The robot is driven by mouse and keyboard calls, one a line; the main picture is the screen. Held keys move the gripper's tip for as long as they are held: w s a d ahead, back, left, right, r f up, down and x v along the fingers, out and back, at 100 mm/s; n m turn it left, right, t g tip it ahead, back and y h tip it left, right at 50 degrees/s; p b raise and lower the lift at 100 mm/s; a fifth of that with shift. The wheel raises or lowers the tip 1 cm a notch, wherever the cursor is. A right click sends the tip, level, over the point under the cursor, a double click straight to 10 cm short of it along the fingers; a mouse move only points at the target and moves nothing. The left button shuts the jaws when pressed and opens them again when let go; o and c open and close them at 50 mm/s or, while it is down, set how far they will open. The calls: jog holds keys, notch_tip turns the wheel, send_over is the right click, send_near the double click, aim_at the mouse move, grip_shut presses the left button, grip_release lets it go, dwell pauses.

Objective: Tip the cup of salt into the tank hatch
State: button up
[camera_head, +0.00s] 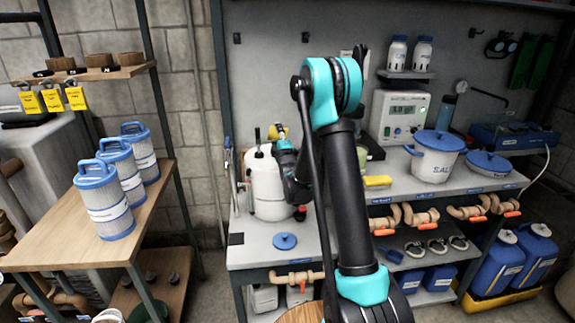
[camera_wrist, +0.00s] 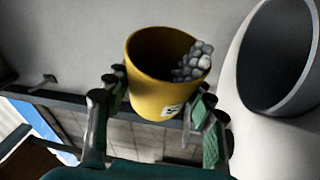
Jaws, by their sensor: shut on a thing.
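My gripper (camera_wrist: 158,100) is shut on a yellow cup (camera_wrist: 150,88), with green-padded fingers on both sides of it. Grey-white lumps of salt (camera_wrist: 193,62) are heaped against the right side inside the cup, up to the rim. The white tank (camera_wrist: 262,140) is right of the cup in the wrist view, with its round hatch (camera_wrist: 275,58) open and dark inside. The cup is beside the hatch, apart from it in the picture. In the head view the cup (camera_head: 278,131) shows small above the white tank (camera_head: 268,190), partly hidden by my arm.
A blue lid (camera_head: 284,241) lies on the bench in front of the tank. A white salt tub (camera_head: 435,160) with a blue lid, a yellow sponge (camera_head: 377,182) and a meter box (camera_head: 399,115) stand to the right. Filter cartridges (camera_head: 101,205) stand on the left table.

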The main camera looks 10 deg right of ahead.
jog(key=shift+s+d+r+m+t+h+p, duration=0.1)
jog(key=shift+d+r+m+t+h+p, duration=0.15)
jog(key=shift+m, duration=0.3)
jog(key=shift+d+r+m+t+h+p, duration=0.15)
jog(key=shift+m+p, duration=0.15)
jog(key=shift+m, duration=0.25)
dwell(1.6)
